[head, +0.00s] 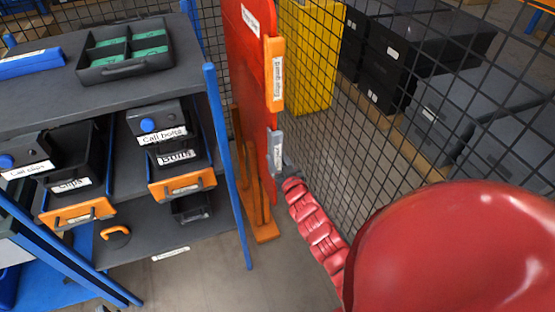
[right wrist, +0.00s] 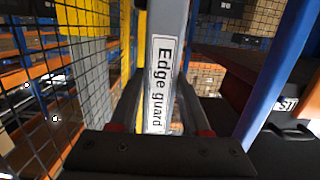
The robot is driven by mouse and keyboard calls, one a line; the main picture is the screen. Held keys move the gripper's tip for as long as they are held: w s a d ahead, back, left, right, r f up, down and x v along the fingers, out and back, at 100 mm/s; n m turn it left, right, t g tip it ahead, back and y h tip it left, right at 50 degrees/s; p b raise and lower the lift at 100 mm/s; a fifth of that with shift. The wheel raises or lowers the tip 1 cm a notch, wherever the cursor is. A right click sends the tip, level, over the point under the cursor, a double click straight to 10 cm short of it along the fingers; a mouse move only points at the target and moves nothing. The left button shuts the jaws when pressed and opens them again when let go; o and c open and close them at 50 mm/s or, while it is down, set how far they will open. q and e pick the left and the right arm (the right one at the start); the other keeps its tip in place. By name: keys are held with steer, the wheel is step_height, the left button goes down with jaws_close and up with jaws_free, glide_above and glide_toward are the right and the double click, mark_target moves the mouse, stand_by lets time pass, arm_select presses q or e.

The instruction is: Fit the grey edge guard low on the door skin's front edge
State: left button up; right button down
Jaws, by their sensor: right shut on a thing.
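The red door skin (head: 250,100) stands upright on an orange stand (head: 262,228). The grey edge guard (head: 276,150), with a white label, is upright at the lower part of the door's right-hand edge, below an orange piece. I cannot tell whether it is seated on the edge or just beside it. My right gripper (head: 285,170) is shut on the guard's lower part. In the right wrist view the grey guard (right wrist: 173,18) stands between both fingers, its "Edge guard" label facing the camera. My left gripper is not in view.
An orange labelled piece (head: 275,75) sits higher on the same door edge. A wire mesh fence (head: 400,130) runs close on the right. A grey shelf rack (head: 60,80) with blue posts and bins, including "Bolts" and "Clips", stands left of the door. Grey floor shows between.

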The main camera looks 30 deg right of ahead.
steer(key=shift+c, duration=1.4)
jaws_free()
steer(key=shift+s, duration=0.1)
steer(key=v, duration=1.7)
steer(key=shift+s, duration=0.1)
